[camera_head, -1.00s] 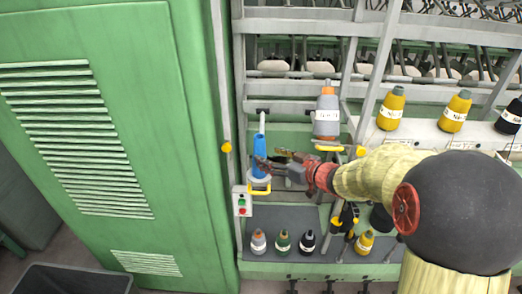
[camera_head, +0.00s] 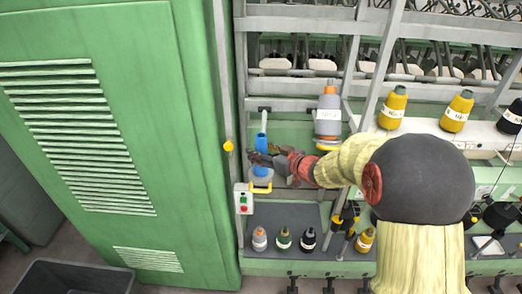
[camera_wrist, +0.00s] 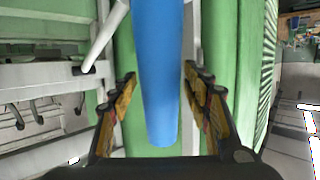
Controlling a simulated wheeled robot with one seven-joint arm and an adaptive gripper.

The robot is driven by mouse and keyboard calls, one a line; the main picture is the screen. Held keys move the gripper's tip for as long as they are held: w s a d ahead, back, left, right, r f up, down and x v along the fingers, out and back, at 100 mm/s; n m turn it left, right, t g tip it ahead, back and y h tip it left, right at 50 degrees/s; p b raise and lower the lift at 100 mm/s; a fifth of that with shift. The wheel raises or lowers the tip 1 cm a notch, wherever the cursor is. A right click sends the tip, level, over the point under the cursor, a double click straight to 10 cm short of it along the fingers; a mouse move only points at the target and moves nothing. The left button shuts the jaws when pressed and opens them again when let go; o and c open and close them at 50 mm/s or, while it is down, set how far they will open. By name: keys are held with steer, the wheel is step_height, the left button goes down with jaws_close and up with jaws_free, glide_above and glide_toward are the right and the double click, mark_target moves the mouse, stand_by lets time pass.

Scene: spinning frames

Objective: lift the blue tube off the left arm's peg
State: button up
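The blue tube (camera_head: 261,143) stands upright at the left of the machine. The pale peg (camera_head: 263,121) shows above its top. In the wrist view the tube (camera_wrist: 158,70) runs down the middle, between the two fingers of my gripper (camera_wrist: 159,85). Narrow gaps show between the tube and the fingers, so the gripper looks open around it. In the head view my gripper (camera_head: 262,160) is at the tube's lower half and hides part of it. I cannot tell whether either finger touches the tube.
A grey bobbin (camera_head: 328,115) stands to the right of my gripper. A yellow ring handle (camera_head: 262,188) is just below the tube, above a switch box (camera_head: 243,199). The green cabinet (camera_head: 150,130) closes off the left side. Several small bobbins (camera_head: 284,239) stand on the lower shelf.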

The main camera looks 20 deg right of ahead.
steer(key=c, duration=0.8)
steer(key=shift+c, duration=0.2)
steer(key=shift+r, duration=0.15)
